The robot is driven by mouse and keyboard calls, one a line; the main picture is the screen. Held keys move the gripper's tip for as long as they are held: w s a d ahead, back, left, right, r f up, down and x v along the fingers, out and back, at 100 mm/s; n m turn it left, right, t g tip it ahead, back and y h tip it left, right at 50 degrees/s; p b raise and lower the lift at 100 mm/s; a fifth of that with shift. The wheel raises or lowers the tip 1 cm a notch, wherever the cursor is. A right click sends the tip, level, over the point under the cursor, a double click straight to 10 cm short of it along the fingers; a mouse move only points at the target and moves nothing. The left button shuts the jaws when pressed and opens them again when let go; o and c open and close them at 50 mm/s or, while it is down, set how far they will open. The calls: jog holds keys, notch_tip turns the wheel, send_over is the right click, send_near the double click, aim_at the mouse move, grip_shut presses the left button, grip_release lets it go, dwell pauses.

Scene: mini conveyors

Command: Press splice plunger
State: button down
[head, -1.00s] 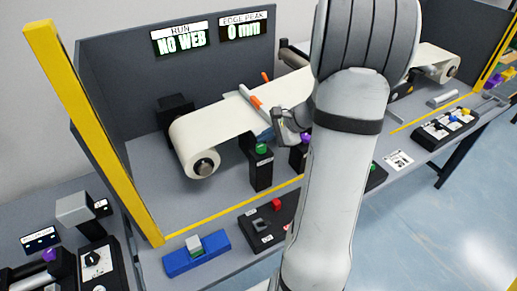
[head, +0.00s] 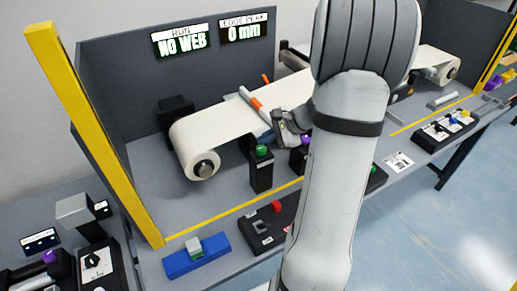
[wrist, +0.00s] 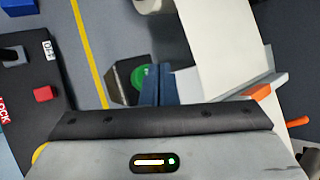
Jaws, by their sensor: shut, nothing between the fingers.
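A black post (head: 261,174) with a green domed button (head: 262,151) on top stands in front of the white web. A second black post with a purple knob (head: 305,141) stands to its right, partly behind my arm. No label shows which one is the splice plunger. My gripper (wrist: 157,70) is shut and empty, its two blue fingers side by side. In the wrist view the fingertips are right beside the green button (wrist: 138,77) and partly overlap its post. I cannot tell whether they touch it.
The white web (head: 225,118) runs from a roll (head: 198,160) at left, with an orange-ended bar (head: 255,103) across it. A black box with a red button (head: 276,207) and a blue block (head: 196,257) lie in front. The screen (head: 180,41) reads "NO WEB".

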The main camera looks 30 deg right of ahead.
aim_at(265, 148)
jog(key=shift+f, duration=0.1)
dwell(0.7)
jog(key=shift+f+b, duration=0.4)
jog(key=shift+b, duration=0.15)
jog(key=shift+f+b, duration=0.75)
jog(key=shift+b, duration=0.05)
dwell(0.7)
dwell(0.3)
jog(key=shift+r+p, duration=0.85)
jog(key=shift+r, duration=0.4)
notch_tip(265, 148, up, 5)
jog(key=p, duration=0.3)
jog(key=shift+p, duration=0.3)
